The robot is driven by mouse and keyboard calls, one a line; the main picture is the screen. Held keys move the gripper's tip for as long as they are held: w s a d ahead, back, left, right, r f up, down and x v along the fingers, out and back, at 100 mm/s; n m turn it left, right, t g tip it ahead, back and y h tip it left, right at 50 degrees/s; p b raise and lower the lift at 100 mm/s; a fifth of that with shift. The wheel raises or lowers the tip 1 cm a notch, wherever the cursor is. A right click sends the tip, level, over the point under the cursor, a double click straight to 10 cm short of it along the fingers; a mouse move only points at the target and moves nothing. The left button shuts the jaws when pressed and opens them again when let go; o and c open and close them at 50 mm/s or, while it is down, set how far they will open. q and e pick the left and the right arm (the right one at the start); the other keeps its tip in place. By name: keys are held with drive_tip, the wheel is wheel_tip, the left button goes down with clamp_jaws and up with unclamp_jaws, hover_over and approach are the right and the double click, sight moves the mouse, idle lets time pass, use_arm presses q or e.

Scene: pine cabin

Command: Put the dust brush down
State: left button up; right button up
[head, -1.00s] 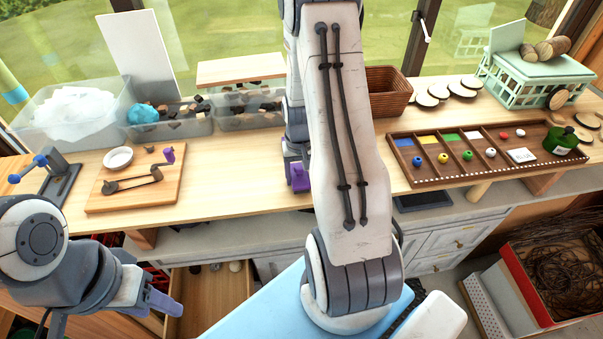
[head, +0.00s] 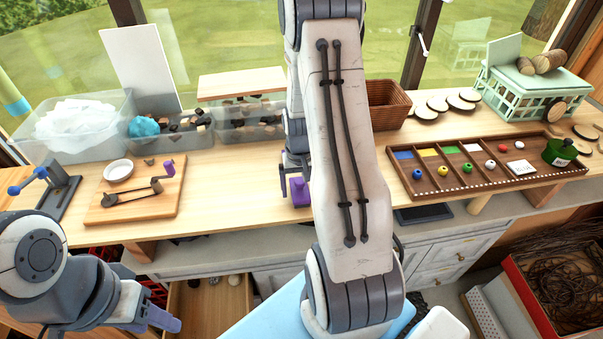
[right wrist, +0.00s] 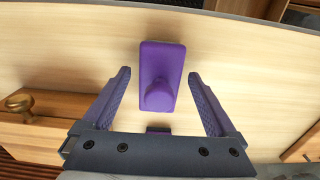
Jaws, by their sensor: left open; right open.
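The purple dust brush (head: 299,192) rests on the wooden workbench (head: 235,185) near its front edge. In the right wrist view the brush (right wrist: 162,72) lies flat, with its rounded handle facing the camera. My right gripper (right wrist: 157,90) is open, one finger on either side of the brush with gaps between, and touches neither side. In the head view my right gripper (head: 294,163) is dark and partly hidden by my arm. My left gripper (head: 165,318) is open and empty at the lower left, below the bench front.
A wooden board (head: 135,203) with a crank lies left of the brush. Clear bins (head: 247,130) and a wicker basket (head: 388,115) stand behind. A divided tray (head: 480,180) lies at the right. An open drawer (head: 210,305) is below. Bench between board and brush is clear.

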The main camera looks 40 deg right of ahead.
sight(300, 182)
wheel_tip(300, 182, up, 10)
drive_tip(key=shift+r+b, duration=0.2)
drive_tip(key=shift+b, duration=1.05)
drive_tip(key=shift+r, duration=0.45)
drive_tip(key=s+a+r+n, duration=0.1)
drive_tip(key=a+n, duration=0.2)
drive_tip(key=a, duration=0.6)
drive_tip(key=s+a+r+n, duration=0.1)
drive_tip(key=a+r+n, duration=0.15)
drive_tip(key=a, duration=0.75)
drive_tip(key=s+a+n+y, duration=0.1)
drive_tip(key=s+a+n, duration=0.7)
drive_tip(key=s+a, duration=0.3)
drive_tip(key=s, duration=0.3)
drive_tip(key=shift+a+f, duration=0.2)
drive_tip(key=shift+a, duration=0.2)
